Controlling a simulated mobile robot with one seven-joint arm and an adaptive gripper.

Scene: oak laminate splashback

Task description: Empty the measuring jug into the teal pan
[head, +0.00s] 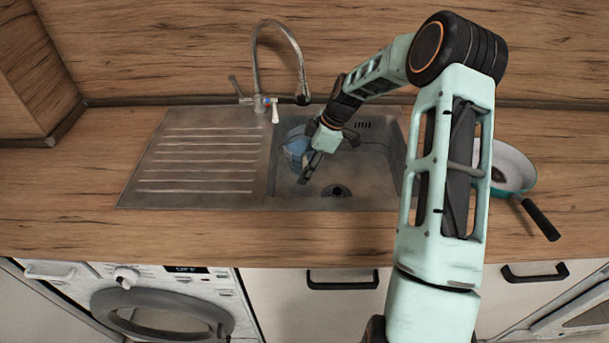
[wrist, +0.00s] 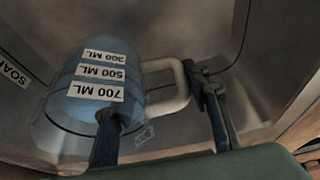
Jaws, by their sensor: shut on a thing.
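The measuring jug (head: 297,148) is translucent blue and is in the left part of the sink, partly hidden by my gripper. In the wrist view the jug (wrist: 85,85) shows white volume labels, upside down in the picture, and a pale handle (wrist: 180,92). My gripper (head: 308,158) is at the jug's right side, shut on the jug, with one finger by its wall and the other by the outer side of the handle. What the jug contains cannot be made out. The teal pan (head: 515,166) is on the counter right of the sink, partly behind my arm; something dark shows inside it.
The steel sink (head: 370,190) has a drain and a ribbed drainboard (head: 200,160) on its left. A tall tap (head: 262,100) stands behind it. The pan's black handle (head: 541,219) points toward the front edge. A SOAP label (wrist: 12,75) shows in the wrist view.

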